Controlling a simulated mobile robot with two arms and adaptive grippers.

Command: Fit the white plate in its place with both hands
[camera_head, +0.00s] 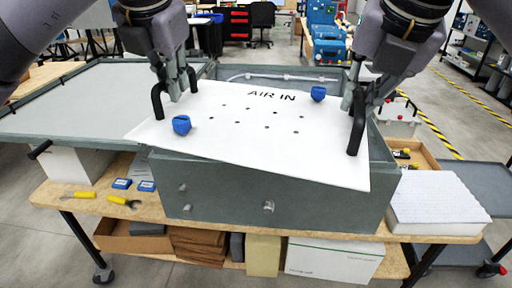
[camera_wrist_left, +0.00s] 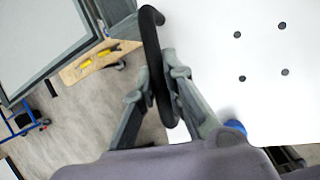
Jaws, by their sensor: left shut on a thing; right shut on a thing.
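The white plate (camera_head: 235,125) with "AIR IN" lettering and several holes lies tilted over the open top of the grey analyser box (camera_head: 235,190). Its front right corner overhangs the box's front wall. It has two blue knobs (camera_head: 181,124) and a black handle at each end. My left gripper (camera_head: 175,92) is shut on the left black handle (camera_head: 157,102), which also shows in the left wrist view (camera_wrist_left: 152,60). My right gripper (camera_head: 358,100) is shut on the right black handle (camera_head: 356,136). The plate hides most of the box's inside.
The box's grey lid (camera_head: 90,100) is open to the left. On the wooden table (camera_head: 75,205) lie yellow-handled tools (camera_head: 122,201) and small blue boxes (camera_head: 121,184). A white foam block (camera_head: 437,200) is at the right. A tube (camera_head: 275,77) shows inside the box's back.

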